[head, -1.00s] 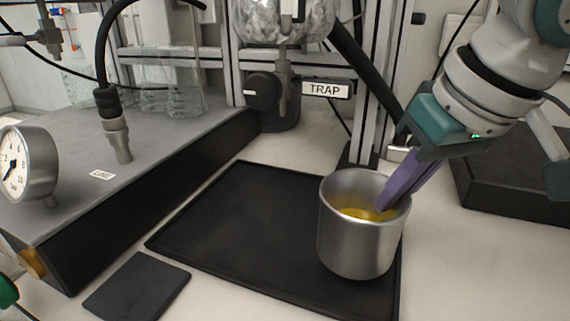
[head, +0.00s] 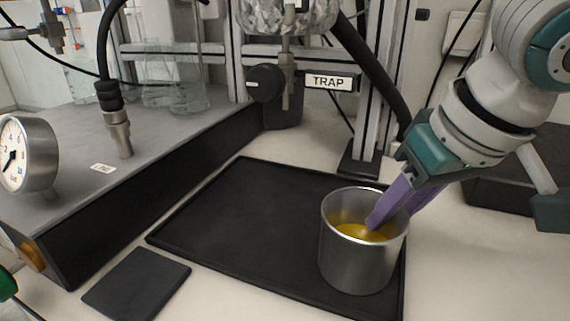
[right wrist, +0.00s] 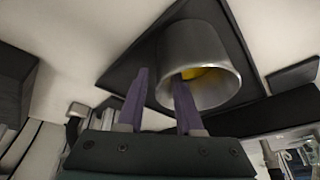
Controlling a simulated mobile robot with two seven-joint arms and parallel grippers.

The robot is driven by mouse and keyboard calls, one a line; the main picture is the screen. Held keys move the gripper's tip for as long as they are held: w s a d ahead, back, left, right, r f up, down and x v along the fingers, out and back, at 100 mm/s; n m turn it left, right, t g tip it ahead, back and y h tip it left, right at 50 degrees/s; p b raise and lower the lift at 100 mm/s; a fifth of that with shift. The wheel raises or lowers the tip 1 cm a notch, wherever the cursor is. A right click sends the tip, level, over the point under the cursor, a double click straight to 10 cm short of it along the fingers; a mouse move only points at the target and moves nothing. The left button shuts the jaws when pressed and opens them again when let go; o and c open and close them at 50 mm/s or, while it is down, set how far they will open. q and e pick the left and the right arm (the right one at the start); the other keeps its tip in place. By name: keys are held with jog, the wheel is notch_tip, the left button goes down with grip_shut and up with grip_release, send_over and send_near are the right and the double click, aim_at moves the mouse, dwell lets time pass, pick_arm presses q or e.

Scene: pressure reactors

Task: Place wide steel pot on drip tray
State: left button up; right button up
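The wide steel pot (head: 358,262) stands upright on the front right part of the black drip tray (head: 245,225), with yellow liquid inside. My right gripper (head: 393,216) is at the pot's right rear rim. One purple finger reaches inside the rim and the other is outside the wall. In the right wrist view, the fingers (right wrist: 160,78) are spread with a clear gap, and the pot (right wrist: 203,45) shows beyond them with one finger across its mouth. The outer finger's lower end is partly hidden behind the pot in the head view.
A small black mat (head: 137,284) lies left of the tray. A grey platform (head: 60,180) with a pressure gauge (head: 27,155) fills the left. A metal frame with a TRAP label (head: 331,82) stands behind the tray. A dark box (head: 510,185) is at the right. The tray's left part is clear.

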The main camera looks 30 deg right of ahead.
jog(key=shift+r, duration=0.45)
jog(key=p+v, duration=0.4)
jog(key=v, duration=0.7)
jog(key=shift+s+p, duration=0.2)
jog(key=shift+p, duration=0.2)
jog(key=shift+r, duration=0.1)
jog(key=shift+s+d, duration=0.1)
